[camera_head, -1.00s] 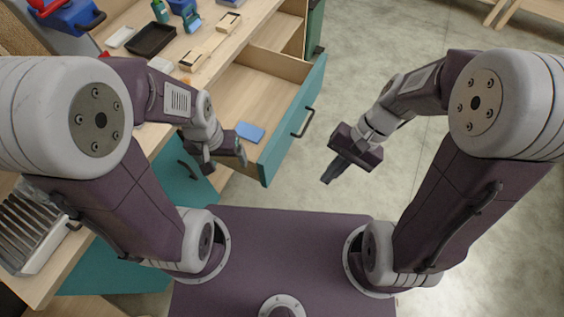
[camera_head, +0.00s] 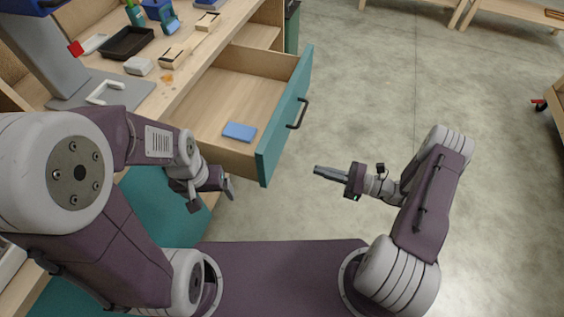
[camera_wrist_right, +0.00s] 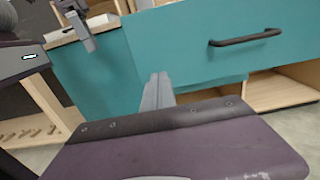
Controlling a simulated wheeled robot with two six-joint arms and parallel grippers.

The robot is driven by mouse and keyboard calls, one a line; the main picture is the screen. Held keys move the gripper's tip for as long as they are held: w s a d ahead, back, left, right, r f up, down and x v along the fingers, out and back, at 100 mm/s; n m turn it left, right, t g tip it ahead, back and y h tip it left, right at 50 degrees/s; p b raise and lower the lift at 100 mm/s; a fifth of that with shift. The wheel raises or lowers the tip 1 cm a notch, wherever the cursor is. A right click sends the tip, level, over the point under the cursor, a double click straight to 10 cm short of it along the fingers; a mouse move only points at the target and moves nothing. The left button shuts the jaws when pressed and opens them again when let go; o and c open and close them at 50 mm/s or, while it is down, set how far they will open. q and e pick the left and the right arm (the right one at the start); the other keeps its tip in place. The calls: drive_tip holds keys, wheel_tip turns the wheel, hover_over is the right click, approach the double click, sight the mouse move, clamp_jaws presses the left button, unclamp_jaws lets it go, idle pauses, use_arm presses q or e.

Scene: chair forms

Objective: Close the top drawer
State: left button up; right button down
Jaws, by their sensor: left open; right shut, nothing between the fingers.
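The top drawer (camera_head: 288,112) is pulled well out of the wooden workbench. It has a teal front, a dark bar handle (camera_head: 298,113) and a wooden inside with a blue flat item (camera_head: 240,131) lying in it. In the right wrist view the teal front (camera_wrist_right: 270,65) and its handle (camera_wrist_right: 245,38) fill the upper right. My right gripper (camera_head: 318,170) is shut and empty, in front of the drawer front and apart from it in the head view, pointing left toward it. My left gripper (camera_head: 228,188) is open and empty, beside the drawer's near side.
The wooden workbench (camera_head: 182,85) carries a black tray (camera_head: 128,42), small boxes and a grey stand. A teal cabinet panel (camera_head: 170,178) lies below the drawer. A low wooden bench stands at the back.

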sight(273, 157)
drive_tip(key=x, duration=1.3)
drive_tip(key=shift+a, duration=0.15)
use_arm(q)
drive_tip(key=shift+a, duration=0.1)
